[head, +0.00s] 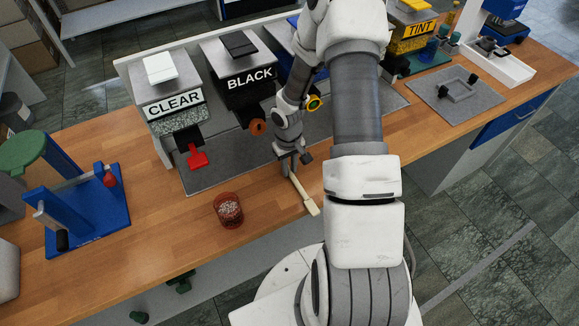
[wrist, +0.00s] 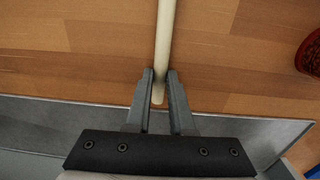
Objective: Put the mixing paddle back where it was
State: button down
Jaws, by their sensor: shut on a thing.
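The mixing paddle (head: 301,190) is a thin cream stick with a wider flat end toward the front edge of the bench. Its round handle (wrist: 166,40) runs straight up from between my fingers in the wrist view. My gripper (wrist: 160,82) is shut on the handle near its end, with one finger on each side. In the head view my gripper (head: 286,166) is low over the front edge of the grey mat. I cannot tell whether the paddle touches the bench. The handle end in the grip is partly hidden in the head view.
A red cup of pale pellets (head: 229,210) stands left of the paddle; its rim shows in the wrist view (wrist: 311,55). Behind are the CLEAR dispenser (head: 172,105) and BLACK dispenser (head: 245,80). A blue press (head: 80,205) stands left. Bare wood (head: 150,235) lies between press and cup.

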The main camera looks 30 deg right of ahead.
jog(key=shift+f, duration=0.15)
jog(key=c, duration=0.8)
grip_release()
notch_tip(320, 180, up, 12)
jog(key=shift+a+r, duration=0.15)
jog(key=shift+r, duration=0.05)
